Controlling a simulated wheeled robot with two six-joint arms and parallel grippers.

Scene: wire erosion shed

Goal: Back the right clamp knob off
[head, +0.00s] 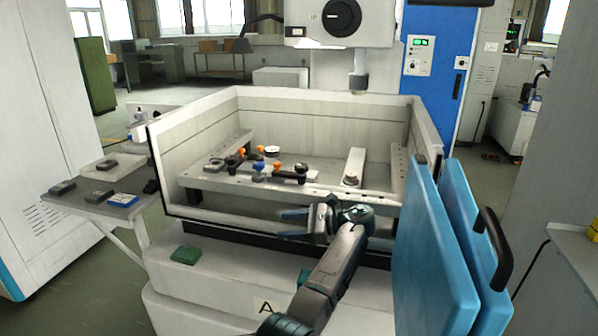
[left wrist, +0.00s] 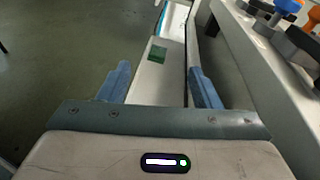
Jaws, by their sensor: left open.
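Several small knobs stand on the clamps inside the machine tank. An orange knob (head: 277,165) and a blue knob (head: 258,167) sit at a dark clamp bar (head: 288,178) on the right of the group. Another orange knob (head: 241,152) is at the left clamp. I cannot tell for sure which is the right clamp knob. In the left wrist view an orange knob (left wrist: 290,5) and a blue knob (left wrist: 284,21) show at the top right corner. My left gripper (head: 283,224) is open and empty at the tank's front edge, apart from the clamps. My right gripper is out of view.
The tank's pale walls (head: 320,104) surround the work frame. Blue door panels (head: 440,245) stand at the right. A green block (head: 185,255) lies on the front ledge and shows in the left wrist view (left wrist: 158,54). A side table (head: 90,200) holds small items at the left.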

